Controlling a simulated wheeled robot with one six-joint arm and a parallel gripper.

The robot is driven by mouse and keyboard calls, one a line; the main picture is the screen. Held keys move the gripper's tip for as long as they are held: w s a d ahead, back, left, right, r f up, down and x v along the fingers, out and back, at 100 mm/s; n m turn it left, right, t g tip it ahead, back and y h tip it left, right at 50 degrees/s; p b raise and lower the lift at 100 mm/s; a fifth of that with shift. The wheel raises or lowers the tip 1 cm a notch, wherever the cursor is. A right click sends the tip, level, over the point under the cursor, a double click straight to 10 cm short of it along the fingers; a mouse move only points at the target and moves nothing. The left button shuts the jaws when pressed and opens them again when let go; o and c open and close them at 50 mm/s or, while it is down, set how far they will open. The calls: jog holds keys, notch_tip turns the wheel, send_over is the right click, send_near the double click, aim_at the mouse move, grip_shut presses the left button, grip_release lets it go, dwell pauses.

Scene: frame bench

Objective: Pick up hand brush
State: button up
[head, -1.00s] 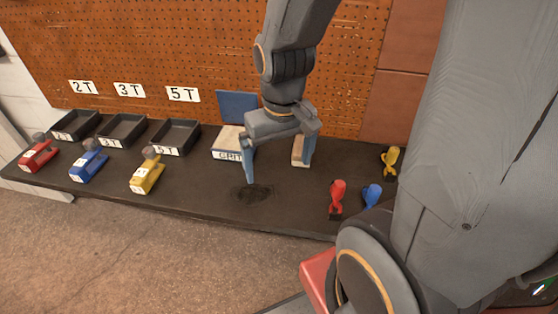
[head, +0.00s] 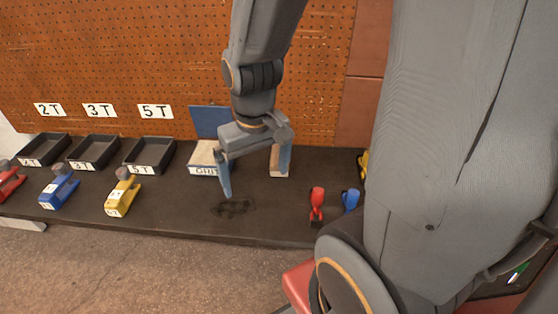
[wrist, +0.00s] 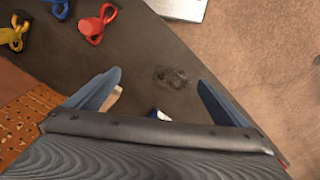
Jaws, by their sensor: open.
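My gripper (head: 255,183) is open and points down over the dark bench, with its blue fingers spread and nothing between them. A small pale wooden piece (head: 279,165) stands at the right finger, partly hidden by it; it may be the hand brush, but I cannot tell for sure. In the wrist view, my gripper (wrist: 160,77) shows a pale wooden edge (wrist: 113,98) beside its left finger. I cannot tell whether they touch. A dark smudge (head: 233,207) lies on the bench near the left fingertip.
A box labelled GRIT (head: 203,158) stands just left of my gripper. Farther left are several dark trays (head: 149,152) and blue (head: 59,187) and yellow (head: 123,191) tools. Red (head: 317,203) and blue (head: 350,199) clamp-like items lie right. A pegboard (head: 180,70) rises behind.

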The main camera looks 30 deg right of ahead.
dwell(0.3)
jog(key=n+t+y+p, duration=0.1)
jog(key=n+y+p, duration=0.25)
jog(key=n, duration=0.75)
send_near(274, 163)
jog(key=w+d+f, duration=0.2)
jog(key=w, duration=0.1)
jog(key=shift+d+f, duration=0.3)
jog(key=shift+d, duration=0.05)
jog(key=shift+w+a+f+t, duration=0.1)
jog(key=shift+a+f+t, duration=0.05)
jog(key=shift+f, duration=0.45)
jog(key=shift+w+a+f+t, duration=0.1)
jog(key=shift+a+f+t, duration=0.1)
jog(key=shift+f, duration=0.4)
jog(key=x, duration=0.1)
jog(key=p+x, duration=0.2)
jog(key=x, duration=0.1)
jog(key=shift+s+f, duration=0.1)
jog(key=shift+s, duration=0.15)
jog(key=shift+w+a+f+p, duration=0.15)
jog(key=shift+f+p, duration=0.2)
jog(key=shift+f, duration=0.2)
jog(key=c, duration=1.3)
jog(key=shift+o, duration=0.2)
